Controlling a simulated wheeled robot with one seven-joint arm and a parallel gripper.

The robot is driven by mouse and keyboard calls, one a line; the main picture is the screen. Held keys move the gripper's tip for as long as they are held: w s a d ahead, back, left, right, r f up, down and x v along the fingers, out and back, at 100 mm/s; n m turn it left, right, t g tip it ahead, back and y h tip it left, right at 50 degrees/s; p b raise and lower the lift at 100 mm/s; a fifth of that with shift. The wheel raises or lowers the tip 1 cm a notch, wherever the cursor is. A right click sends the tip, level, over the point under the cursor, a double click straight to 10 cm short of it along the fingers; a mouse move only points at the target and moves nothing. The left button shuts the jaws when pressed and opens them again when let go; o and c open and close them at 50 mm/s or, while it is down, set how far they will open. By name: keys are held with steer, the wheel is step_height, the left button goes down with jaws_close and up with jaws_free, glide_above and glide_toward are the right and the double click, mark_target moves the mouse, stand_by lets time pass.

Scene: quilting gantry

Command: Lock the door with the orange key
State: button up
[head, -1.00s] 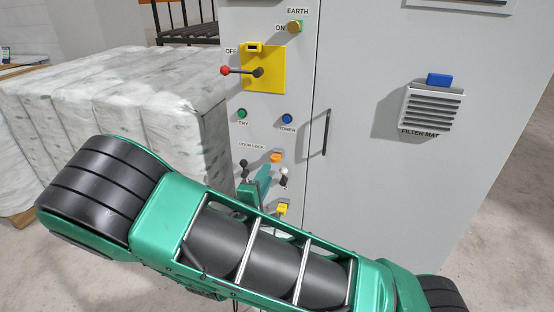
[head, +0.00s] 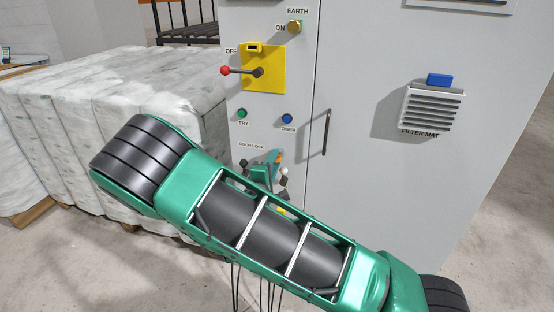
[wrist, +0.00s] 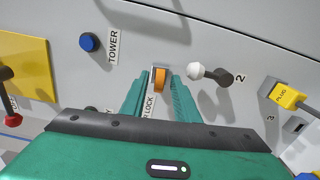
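The orange key (wrist: 160,77) sits in the door lock on the grey cabinet, under the label "DOOR LOCK" in the head view. In the wrist view it stands between the two teal fingertips of my gripper (wrist: 158,88), which look open around it, with narrow gaps on both sides. In the head view my gripper (head: 266,170) is at the lock and covers part of the key (head: 280,157). The cabinet door (head: 385,170) is closed, with a black vertical handle (head: 326,132).
A black knob with a white ball (wrist: 212,74) stands close right of my fingers in the wrist view, with a yellow plug (wrist: 287,96) farther right. A blue TOWER button (head: 287,118) and a red-tipped lever (head: 226,71) sit above. Wrapped bales (head: 130,90) stand left.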

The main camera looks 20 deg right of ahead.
jaws_close()
steer(key=shift+n, duration=1.9)
steer(key=n, duration=0.3)
steer(key=shift+n, duration=0.4)
